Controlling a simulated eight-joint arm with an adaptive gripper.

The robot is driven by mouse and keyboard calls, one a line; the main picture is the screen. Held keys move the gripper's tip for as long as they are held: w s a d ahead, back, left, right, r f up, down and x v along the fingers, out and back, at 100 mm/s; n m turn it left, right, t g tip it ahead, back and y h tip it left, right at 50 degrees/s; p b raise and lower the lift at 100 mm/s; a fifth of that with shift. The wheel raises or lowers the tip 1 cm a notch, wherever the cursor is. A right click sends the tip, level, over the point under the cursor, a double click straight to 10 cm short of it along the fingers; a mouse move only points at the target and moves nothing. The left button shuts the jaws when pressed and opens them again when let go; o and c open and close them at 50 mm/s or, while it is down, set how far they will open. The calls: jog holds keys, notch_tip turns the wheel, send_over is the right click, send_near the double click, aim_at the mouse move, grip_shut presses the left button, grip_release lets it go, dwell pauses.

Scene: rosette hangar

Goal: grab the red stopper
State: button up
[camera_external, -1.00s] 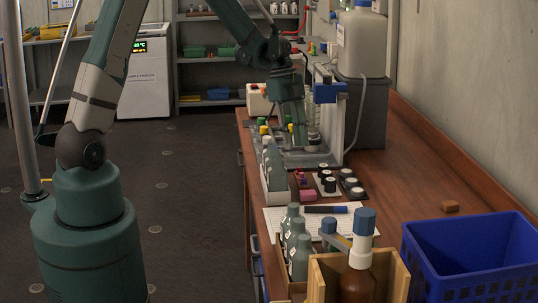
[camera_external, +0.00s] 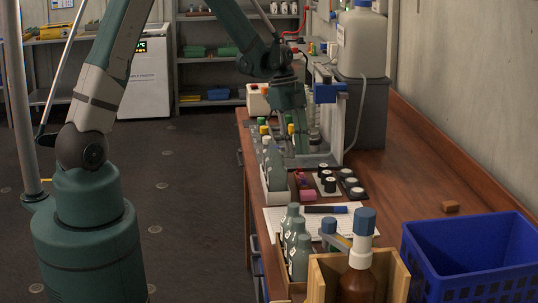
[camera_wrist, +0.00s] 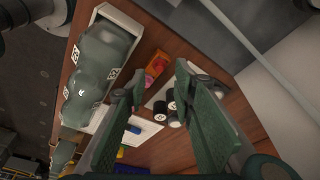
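Small red-pink pieces (camera_external: 306,193) lie on the bench beside the bottle rack in the external view. In the wrist view a red-orange piece (camera_wrist: 157,62) lies beyond the fingertips, near the rack. I cannot tell for certain which piece is the red stopper. My gripper (camera_wrist: 160,72) is open, with a wide gap between its two green fingers and nothing held. In the external view my gripper (camera_external: 301,146) points down over the bench, behind the red-pink pieces and apart from them.
A rack of grey bottles (camera_external: 275,168) stands left of the pieces. Black-and-white round caps (camera_external: 329,184) sit on dark plates to their right. A blue crate (camera_external: 470,255) and brown bottle (camera_external: 358,284) stand nearer the camera. The right side of the bench is mostly clear.

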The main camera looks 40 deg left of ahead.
aim_at(299, 171)
jog(key=shift+x, duration=2.6)
jog(key=shift+d, duration=0.1)
jog(key=c, duration=0.5)
